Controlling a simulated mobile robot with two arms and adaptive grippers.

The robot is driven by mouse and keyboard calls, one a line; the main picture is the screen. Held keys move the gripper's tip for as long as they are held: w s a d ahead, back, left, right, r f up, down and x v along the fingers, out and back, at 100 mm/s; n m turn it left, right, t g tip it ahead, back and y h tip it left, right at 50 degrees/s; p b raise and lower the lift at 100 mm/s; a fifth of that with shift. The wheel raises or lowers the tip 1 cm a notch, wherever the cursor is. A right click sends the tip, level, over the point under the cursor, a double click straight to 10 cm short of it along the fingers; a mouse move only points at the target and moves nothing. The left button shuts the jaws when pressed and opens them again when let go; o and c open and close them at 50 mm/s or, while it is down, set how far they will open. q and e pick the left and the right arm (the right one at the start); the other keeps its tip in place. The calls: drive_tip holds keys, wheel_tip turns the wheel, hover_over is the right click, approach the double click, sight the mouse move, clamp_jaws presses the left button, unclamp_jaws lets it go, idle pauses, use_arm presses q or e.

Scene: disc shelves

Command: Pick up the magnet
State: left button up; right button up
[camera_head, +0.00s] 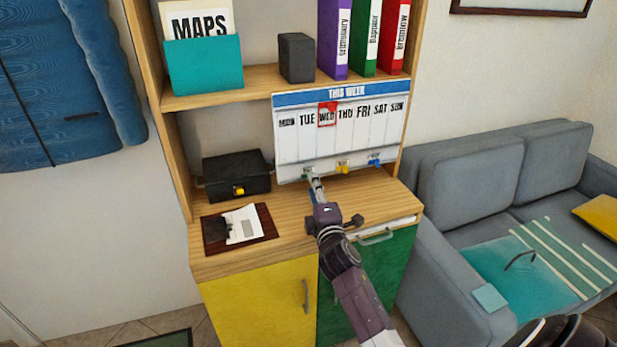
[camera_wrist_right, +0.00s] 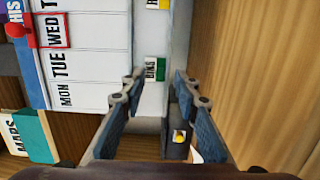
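The white week board (camera_head: 300,150), headed THIS WEEK, leans upright at the back of the wooden counter. Along its lower strip sit a green magnet (camera_head: 307,174), a yellow magnet (camera_head: 343,168) and a blue magnet (camera_head: 375,162). A red frame (camera_head: 327,114) surrounds WED higher up. My right gripper (camera_head: 316,184) reaches toward the board's lower left, at the green magnet. In the right wrist view, the gripper (camera_wrist_right: 158,80) is open, and the green magnet (camera_wrist_right: 155,70) shows between and just beyond its fingertips. Contact cannot be told.
A black box (camera_head: 235,178) with a yellow latch stands left of the board. A brown tray (camera_head: 262,213) with papers lies in front of it. An upper shelf (camera_head: 240,88) holds binders, a dark block and a teal MAPS holder. A grey sofa (camera_head: 450,225) stands at right.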

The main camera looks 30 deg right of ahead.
drive_tip(key=x, duration=0.3)
drive_tip(key=shift+w+a+b, duration=0.1)
drive_tip(key=shift+w+b, duration=0.1)
drive_tip(key=shift+b, duration=0.2)
clamp_jaws()
